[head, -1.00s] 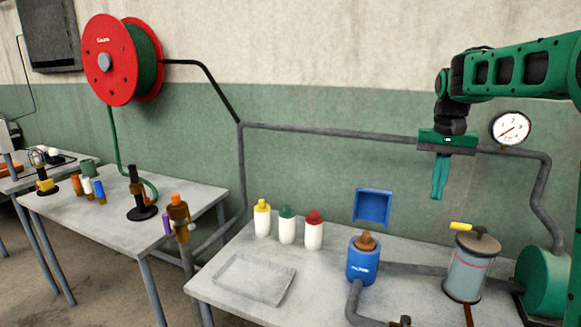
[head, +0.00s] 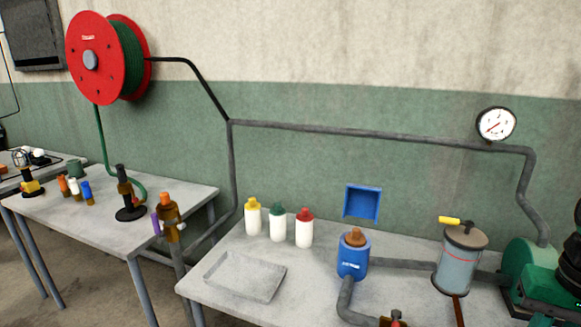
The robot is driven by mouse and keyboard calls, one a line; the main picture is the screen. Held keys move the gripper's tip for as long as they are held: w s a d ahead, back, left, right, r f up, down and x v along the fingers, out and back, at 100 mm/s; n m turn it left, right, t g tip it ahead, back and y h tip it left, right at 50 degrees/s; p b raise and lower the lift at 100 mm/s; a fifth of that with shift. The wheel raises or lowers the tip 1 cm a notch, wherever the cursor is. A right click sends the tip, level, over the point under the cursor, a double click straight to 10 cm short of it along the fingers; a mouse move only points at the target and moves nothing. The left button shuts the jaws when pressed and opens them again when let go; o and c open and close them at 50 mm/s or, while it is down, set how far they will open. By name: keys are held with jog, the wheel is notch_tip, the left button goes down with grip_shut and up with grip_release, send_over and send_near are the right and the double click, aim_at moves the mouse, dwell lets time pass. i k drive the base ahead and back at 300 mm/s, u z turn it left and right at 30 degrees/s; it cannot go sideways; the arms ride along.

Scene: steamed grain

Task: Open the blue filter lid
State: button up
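The blue filter (head: 353,265) is a round blue pot with white lettering, standing on the near table. A brown knob-like piece (head: 355,238) sits at its top; I cannot tell whether a separate lid is there. A square blue hollow piece (head: 362,203) shows just behind and above it, against the green wall.
A grey pipe (head: 346,303) runs from the filter's front. A clear canister (head: 460,262) with a yellow handle stands right of the filter. Several white bottles (head: 278,225) and a shallow grey tray (head: 245,276) are to the left. A gauge (head: 496,124) hangs above right.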

aim_at(362, 201)
jog(key=u, duration=0.55)
jog(key=k, duration=1.2)
jog(key=u, duration=0.95)
jog(key=i, duration=1.1)
jog(key=z, duration=0.55)
jog(key=i, duration=1.15)
jog(key=z, duration=0.65)
